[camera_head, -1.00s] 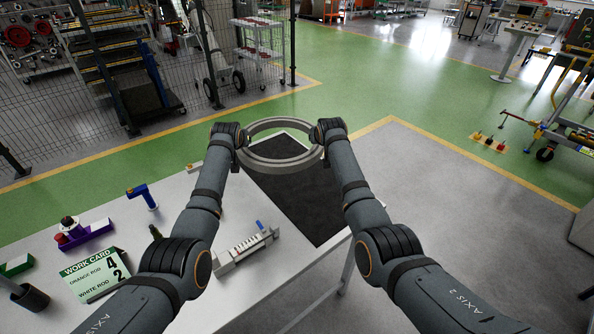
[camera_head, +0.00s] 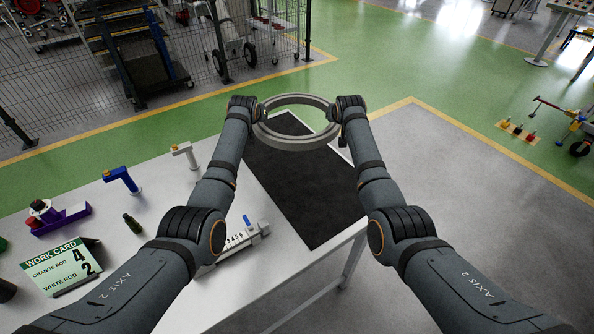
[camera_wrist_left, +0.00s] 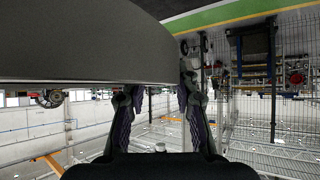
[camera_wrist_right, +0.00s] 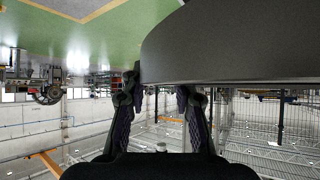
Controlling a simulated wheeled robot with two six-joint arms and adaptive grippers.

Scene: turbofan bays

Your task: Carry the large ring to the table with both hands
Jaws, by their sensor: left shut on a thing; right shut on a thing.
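The large grey ring (camera_head: 300,143) is held up in front of me in the head view, over the far part of the table (camera_head: 265,290) and its black mat (camera_head: 300,195). My left gripper (camera_head: 260,113) is shut on the ring's left side. My right gripper (camera_head: 338,115) is shut on its right side. The ring also fills much of the left wrist view (camera_wrist_left: 80,45) and the right wrist view (camera_wrist_right: 235,45). The ring looks about level; the gap between it and the mat cannot be judged exactly. The fingertips are partly hidden by the ring and arms.
On the table's left lie a work card (camera_head: 62,267), a purple holder (camera_head: 62,220), a blue tool (camera_head: 122,179), a white tool (camera_head: 185,155) and a numbered rack (camera_head: 240,240). The black mat is bare. A wire fence (camera_head: 60,110) stands beyond.

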